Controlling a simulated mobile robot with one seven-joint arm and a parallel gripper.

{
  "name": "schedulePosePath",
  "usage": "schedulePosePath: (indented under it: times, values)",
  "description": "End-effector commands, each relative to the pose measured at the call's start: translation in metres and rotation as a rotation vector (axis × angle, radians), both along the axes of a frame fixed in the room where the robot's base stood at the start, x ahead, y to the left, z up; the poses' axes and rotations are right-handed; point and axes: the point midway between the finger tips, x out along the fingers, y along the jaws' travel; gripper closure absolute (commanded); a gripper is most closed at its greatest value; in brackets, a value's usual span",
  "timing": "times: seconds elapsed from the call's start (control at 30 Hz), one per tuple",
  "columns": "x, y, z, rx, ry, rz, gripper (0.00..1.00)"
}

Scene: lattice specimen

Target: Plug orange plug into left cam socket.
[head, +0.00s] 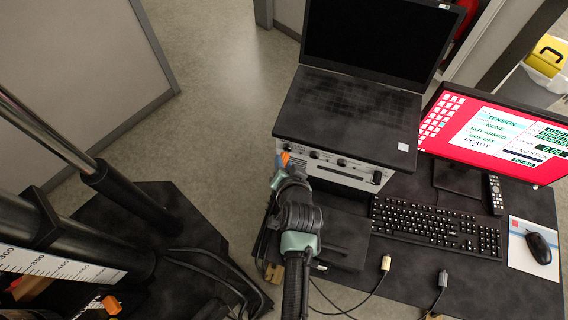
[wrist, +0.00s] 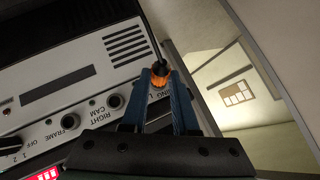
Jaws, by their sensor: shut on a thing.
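The orange plug (wrist: 161,77) is between the fingertips of my gripper (wrist: 162,84), which is shut on it. A dark cable or stem runs up from it. In the head view the orange plug (head: 285,158) shows at the left end of the grey box's front. The box (head: 345,170) has a row of round sockets. In the wrist view its panel appears inverted, with the right cam socket (wrist: 115,101) and the frame socket (wrist: 70,122). Another socket beside the plug is partly hidden by my finger, its label cut off. I cannot tell whether the plug touches it.
A laptop (head: 350,110) sits on the box. A keyboard (head: 437,227), remote (head: 495,194), mouse (head: 539,248) and red-screened monitor (head: 495,135) stand to the right. Two loose cable ends, one pale (head: 386,263) and one grey (head: 442,279), lie on the table in front.

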Motion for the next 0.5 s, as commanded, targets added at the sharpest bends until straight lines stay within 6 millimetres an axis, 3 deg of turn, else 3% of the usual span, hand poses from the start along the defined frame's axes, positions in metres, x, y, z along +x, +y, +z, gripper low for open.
schedulePosePath:
  times: [0.5]
  values:
    - [0.0077, -0.0029, 0.0004, 0.000, -0.002, 0.000, 1.00]
